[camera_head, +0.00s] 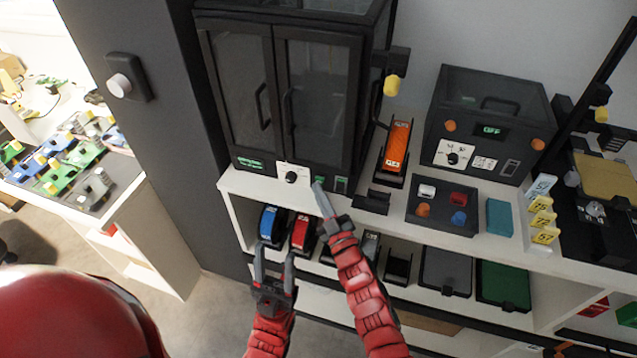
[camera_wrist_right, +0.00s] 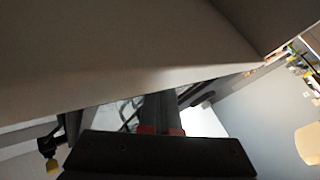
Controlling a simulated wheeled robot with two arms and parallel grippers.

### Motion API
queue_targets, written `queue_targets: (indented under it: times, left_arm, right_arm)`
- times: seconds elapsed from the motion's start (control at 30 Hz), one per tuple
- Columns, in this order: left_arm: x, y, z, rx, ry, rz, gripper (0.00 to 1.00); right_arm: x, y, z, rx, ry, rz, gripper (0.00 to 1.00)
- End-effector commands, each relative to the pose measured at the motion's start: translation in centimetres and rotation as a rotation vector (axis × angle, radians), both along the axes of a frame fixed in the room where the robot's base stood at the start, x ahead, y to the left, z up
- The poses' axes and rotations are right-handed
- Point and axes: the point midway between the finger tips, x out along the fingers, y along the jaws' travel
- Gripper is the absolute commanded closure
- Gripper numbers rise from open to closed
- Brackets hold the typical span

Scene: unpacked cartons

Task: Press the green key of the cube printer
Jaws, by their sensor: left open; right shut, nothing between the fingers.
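A tall black machine (camera_head: 289,35) with two glass doors stands on the white shelf in the head view; I take it for the cube printer. Its front strip has a green display (camera_head: 249,163), a white dial panel (camera_head: 293,175) and a small green key (camera_head: 319,181). My right gripper (camera_head: 319,190) is shut and empty, its tips at or just in front of that key; I cannot tell whether they touch. In the right wrist view its dark fingers (camera_wrist_right: 160,112) point at a pale, blurred surface. My left gripper (camera_head: 273,257) is open and empty, lower, in front of the lower shelf.
A second black machine (camera_head: 492,110) with a dial stands to the right. Blue (camera_head: 270,224) and red (camera_head: 302,233) rolls sit on the lower shelf behind my left gripper.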

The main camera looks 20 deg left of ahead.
Motion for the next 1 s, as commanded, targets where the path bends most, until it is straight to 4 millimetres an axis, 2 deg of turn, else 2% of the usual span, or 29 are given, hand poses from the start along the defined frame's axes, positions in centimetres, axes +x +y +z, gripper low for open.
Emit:
queue_targets:
  times: [0.27,0.57,1.0]
  left_arm:
    - [0.0,0.0,0.0,0.0,0.0,0.0,0.5]
    - [0.0,0.0,0.2,0.0,0.0,0.0,0.5]
    - [0.0,0.0,0.2,0.0,0.0,0.0,0.5]
  right_arm:
    - [-0.3,0.0,0.0,0.0,0.0,0.0,1.0]
    - [-1.8,0.0,0.0,0.001,0.001,0.0,1.0]
    - [-2.2,0.1,-0.1,0.001,0.001,0.0,1.0]
